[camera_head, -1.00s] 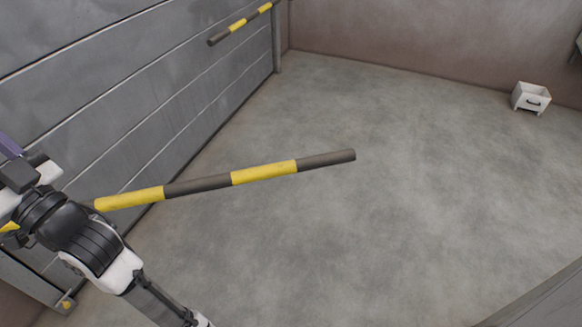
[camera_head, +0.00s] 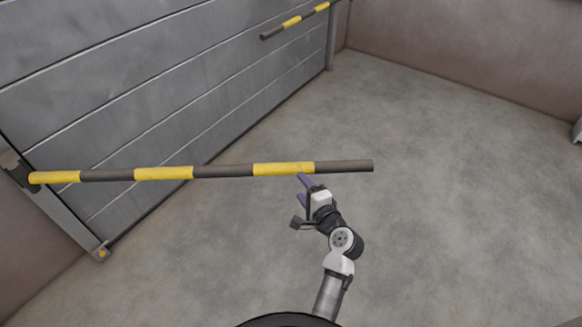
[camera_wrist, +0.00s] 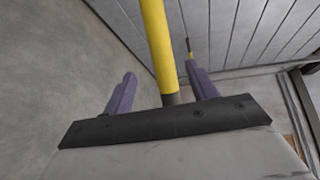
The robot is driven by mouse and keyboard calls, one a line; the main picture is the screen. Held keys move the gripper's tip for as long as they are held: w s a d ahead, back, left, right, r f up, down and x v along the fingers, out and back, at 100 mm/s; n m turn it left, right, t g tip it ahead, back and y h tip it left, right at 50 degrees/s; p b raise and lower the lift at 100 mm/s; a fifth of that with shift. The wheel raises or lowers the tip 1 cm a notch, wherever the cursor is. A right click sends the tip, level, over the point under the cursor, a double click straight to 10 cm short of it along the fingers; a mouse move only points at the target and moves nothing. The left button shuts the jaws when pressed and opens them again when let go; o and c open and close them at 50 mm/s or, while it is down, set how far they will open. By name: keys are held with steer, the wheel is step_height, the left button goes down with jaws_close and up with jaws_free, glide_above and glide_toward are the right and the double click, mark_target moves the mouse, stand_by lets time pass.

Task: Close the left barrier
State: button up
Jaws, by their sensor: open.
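The left barrier (camera_head: 165,173) is a dark and yellow striped pole. It reaches out from its post (camera_head: 18,172) at the left, across the picture and away from the grey panel wall. My gripper (camera_head: 302,188) is open and empty, just below the pole's yellow band near the free end in the head view. One purple fingertip overlaps the pole's lower edge there. In the wrist view the pole (camera_wrist: 157,40) runs between the two spread fingers of my gripper (camera_wrist: 160,75). I cannot tell whether they touch.
A second striped barrier (camera_head: 293,21) shows at the top, by the far post (camera_head: 332,40). The grey panel wall (camera_head: 170,90) stands behind the left barrier. The concrete floor (camera_head: 450,200) to the right is clear.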

mark_target(291, 173)
steer(key=p+x, duration=0.1)
steer(key=x, duration=1)
steer(key=shift+p, duration=0.4)
jaws_close()
steer(key=shift+d, duration=0.1)
